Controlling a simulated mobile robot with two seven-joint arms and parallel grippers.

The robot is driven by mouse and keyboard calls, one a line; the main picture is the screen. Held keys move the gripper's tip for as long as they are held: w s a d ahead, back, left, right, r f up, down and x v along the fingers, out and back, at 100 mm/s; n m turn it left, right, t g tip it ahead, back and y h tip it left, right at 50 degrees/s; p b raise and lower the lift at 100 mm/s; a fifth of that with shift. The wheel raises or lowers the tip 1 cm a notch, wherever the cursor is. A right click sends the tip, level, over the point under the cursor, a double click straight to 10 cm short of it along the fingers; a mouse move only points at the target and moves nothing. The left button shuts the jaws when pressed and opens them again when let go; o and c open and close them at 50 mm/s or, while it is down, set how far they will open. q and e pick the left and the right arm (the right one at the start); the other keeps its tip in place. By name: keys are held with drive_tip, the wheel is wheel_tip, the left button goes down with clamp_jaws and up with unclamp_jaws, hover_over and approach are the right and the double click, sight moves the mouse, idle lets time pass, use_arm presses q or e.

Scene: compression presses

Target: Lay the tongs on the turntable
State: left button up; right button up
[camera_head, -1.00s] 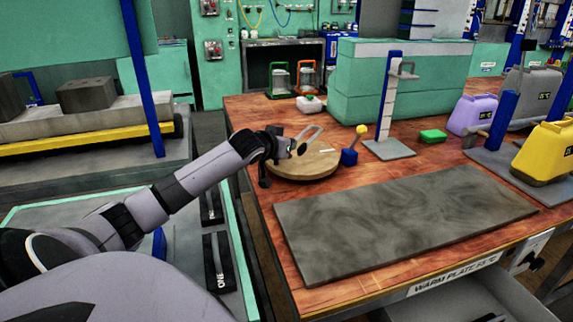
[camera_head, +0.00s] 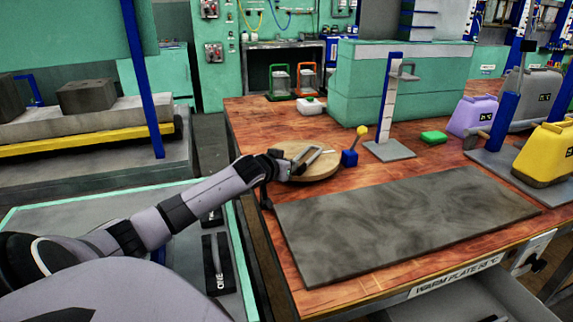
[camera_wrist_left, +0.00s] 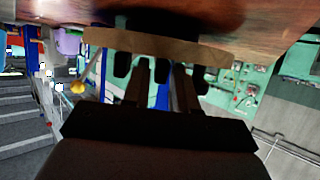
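The turntable (camera_head: 326,170) is a round wooden disc at the table's left edge. The tongs (camera_head: 312,155), a pale narrow pair of arms, extend over it in the head view, low and almost flat; I cannot tell whether they touch it. My left gripper (camera_head: 287,164) is at the near-left part of the disc, at the tongs' rear end. In the left wrist view the turntable's edge (camera_wrist_left: 155,45) crosses the top, with dark bars in front of it. Those bars are too dark to show whether the fingers grip the tongs. My right gripper is out of view.
A grey plate (camera_head: 400,220) covers the table's front. A post on a grey base (camera_head: 389,150), a green block (camera_head: 434,137) and a white container (camera_head: 311,106) stand further back.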

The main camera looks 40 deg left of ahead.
use_arm(q)
drive_tip(key=shift+r, duration=0.2)
drive_tip(key=p+v, duration=0.1)
drive_tip(key=v, duration=1.1)
idle(0.6)
drive_tip(key=shift+r, duration=0.1)
